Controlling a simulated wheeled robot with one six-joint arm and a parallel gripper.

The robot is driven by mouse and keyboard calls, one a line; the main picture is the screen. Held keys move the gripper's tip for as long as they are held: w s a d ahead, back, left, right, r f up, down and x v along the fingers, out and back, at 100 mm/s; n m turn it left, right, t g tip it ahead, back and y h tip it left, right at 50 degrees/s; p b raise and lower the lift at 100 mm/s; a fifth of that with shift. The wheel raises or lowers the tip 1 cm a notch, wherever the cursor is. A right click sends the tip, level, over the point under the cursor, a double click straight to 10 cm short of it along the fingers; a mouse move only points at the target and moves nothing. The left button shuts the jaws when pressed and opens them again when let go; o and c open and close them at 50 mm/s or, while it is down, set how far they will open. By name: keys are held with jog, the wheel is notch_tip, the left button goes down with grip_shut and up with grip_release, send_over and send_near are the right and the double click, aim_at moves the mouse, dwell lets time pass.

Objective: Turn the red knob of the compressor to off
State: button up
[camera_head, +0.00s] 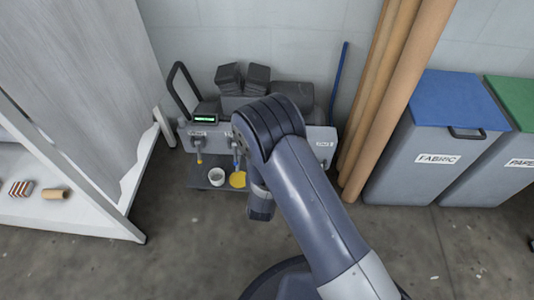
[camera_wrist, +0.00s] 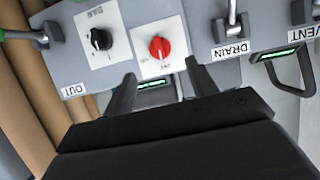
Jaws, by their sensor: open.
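The compressor (camera_head: 205,138) stands against the back wall in the head view, with a lit green display and dark blocks on top. My arm covers much of its front there. In the wrist view, its red knob (camera_wrist: 159,47) sits on a white plate on the grey panel, its white mark pointing up in the picture. The plate's small lettering is too small to read surely. My gripper (camera_wrist: 157,82) is open and empty, its two dark fingers below the knob in the picture, one on each side. The fingers look apart from the knob. The knob is hidden in the head view.
A black knob (camera_wrist: 101,39) is left of the red one. Cardboard tubes (camera_head: 385,90) and a FABRIC bin (camera_head: 440,135) stand right; a white shelf (camera_head: 75,215) stands left.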

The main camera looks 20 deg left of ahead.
jog(key=shift+p+v, duration=0.3)
jog(key=shift+v, duration=1.4)
jog(key=b+x, duration=0.4)
jog(key=x, duration=0.7)
jog(key=shift+r, duration=0.1)
